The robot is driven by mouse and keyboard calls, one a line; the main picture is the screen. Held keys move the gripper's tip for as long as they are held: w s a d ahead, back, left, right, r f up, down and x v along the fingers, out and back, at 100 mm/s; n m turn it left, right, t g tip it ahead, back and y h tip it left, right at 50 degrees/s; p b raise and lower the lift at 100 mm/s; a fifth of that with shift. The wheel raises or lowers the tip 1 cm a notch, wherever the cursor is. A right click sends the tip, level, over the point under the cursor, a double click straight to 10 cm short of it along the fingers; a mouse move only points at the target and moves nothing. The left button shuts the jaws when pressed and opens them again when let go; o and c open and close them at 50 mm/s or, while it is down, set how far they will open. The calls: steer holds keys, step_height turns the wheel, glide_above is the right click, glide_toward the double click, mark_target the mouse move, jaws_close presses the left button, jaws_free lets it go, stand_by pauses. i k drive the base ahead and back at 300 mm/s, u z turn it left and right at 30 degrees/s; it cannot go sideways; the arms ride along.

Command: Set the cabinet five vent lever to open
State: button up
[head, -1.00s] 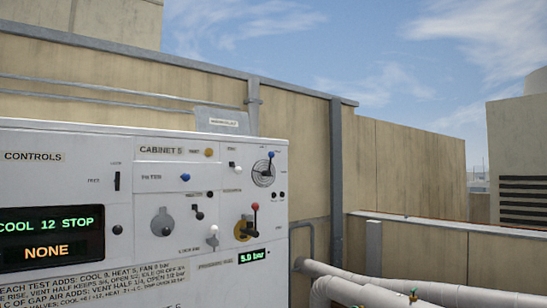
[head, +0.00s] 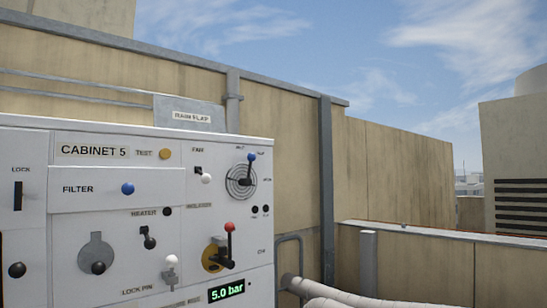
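The cabinet 5 panel (head: 100,215) fills the lower left of the head view, with a "CABINET 5" label at its top. At its upper right a dark lever with a blue knob (head: 251,157) sits on a round slotted vent plate (head: 234,186). The lever points nearly straight up, leaning slightly right. Small labels stand above the plate and at its right; they are too small to read surely. My gripper is not in view.
A red-knobbed lever (head: 230,228) on a yellow plate is below the vent plate. A white-knobbed switch (head: 206,178) is at its left. A 5.0 bar display (head: 226,290) is lower. Pale pipes (head: 340,297) run right of the cabinet.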

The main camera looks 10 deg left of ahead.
mark_target(244, 182)
steer(key=u, duration=0.05)
steer(key=i, duration=0.75)
steer(key=u, duration=0.4)
steer(key=i, duration=0.6)
steer(key=u, duration=0.6)
